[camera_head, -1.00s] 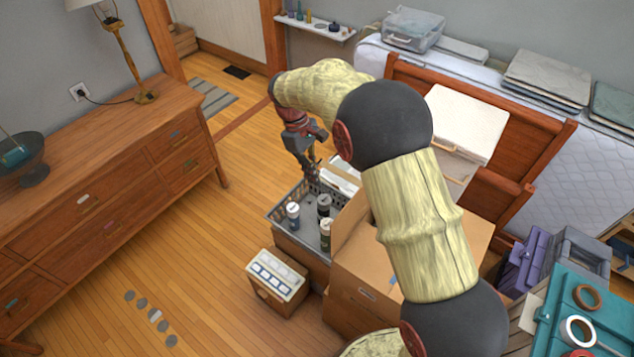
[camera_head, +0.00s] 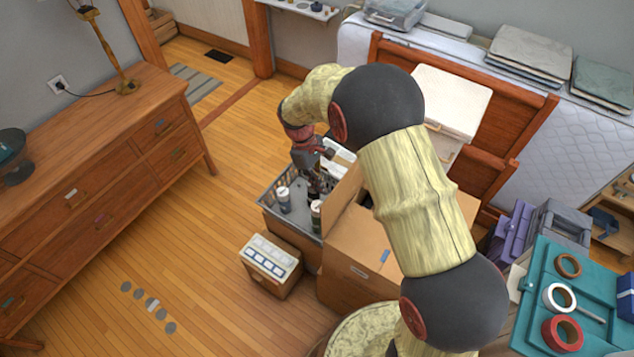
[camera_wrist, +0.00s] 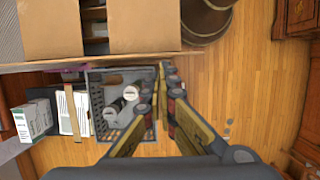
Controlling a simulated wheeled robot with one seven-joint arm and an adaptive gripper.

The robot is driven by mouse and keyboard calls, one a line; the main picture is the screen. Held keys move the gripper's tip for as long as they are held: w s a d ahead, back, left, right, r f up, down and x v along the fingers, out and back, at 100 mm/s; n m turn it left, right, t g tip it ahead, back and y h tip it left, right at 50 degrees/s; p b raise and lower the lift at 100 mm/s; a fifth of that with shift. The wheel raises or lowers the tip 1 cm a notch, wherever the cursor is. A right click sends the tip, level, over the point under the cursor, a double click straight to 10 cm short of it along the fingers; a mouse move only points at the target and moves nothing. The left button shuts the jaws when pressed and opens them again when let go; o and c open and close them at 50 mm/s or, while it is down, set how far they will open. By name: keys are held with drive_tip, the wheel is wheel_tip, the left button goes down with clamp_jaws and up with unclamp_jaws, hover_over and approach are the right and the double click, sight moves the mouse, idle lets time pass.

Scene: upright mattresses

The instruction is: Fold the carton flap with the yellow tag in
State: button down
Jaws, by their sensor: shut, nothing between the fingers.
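The brown carton (camera_head: 350,262) stands right of the grey crate, partly hidden behind my arm. One raised flap (camera_head: 343,202) shows at its crate side, and a blue tag (camera_head: 384,257) shows on another part. I cannot make out a yellow tag. In the wrist view, two brown carton panels (camera_wrist: 145,27) lie at the top with a gap between them. My gripper (camera_head: 314,190) is over the crate, left of the raised flap. In the wrist view its fingertips (camera_wrist: 167,70) are together and empty, just below the carton's edge in the picture.
The grey crate (camera_head: 262,200) holds several bottles and jars close to my gripper. A small box (camera_head: 270,265) with a labelled top stands in front. A wooden headboard (camera_head: 530,110) and upright mattress (camera_head: 560,135) stand behind.

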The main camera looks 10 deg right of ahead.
drive_tip(key=shift+d, duration=0.1)
drive_tip(key=shift+s+d+r+t+y+b, duration=0.2)
drive_tip(key=shift+s+d+t+y+b, duration=0.35)
drive_tip(key=shift+s+d, duration=0.45)
drive_tip(key=s+d+f+t+y+b, duration=0.2)
drive_tip(key=s+d+t+y+b, duration=0.15)
drive_tip(key=s+d+b, duration=0.45)
drive_tip(key=s+d+f+b, duration=0.3)
drive_tip(key=f+b, duration=0.1)
drive_tip(key=b, duration=0.3)
drive_tip(key=s+d+f+t+y+b, duration=0.1)
drive_tip(key=s+d+f+b, duration=0.2)
drive_tip(key=b, duration=0.5)
drive_tip(key=s+d+f+t+y+b, duration=0.1)
drive_tip(key=s+d+f+b, duration=0.2)
drive_tip(key=f+b, duration=0.3)
drive_tip(key=shift+s+f+b, duration=0.1)
drive_tip(key=shift+b, duration=0.9)
drive_tip(key=shift+s+d+f+b, duration=0.15)
drive_tip(key=shift+f+b, duration=0.4)
drive_tip(key=shift+b, duration=0.15)
drive_tip(key=shift+s+d+f+b, duration=0.15)
drive_tip(key=shift+f+b, duration=0.4)
drive_tip(key=shift+b, duration=0.15)
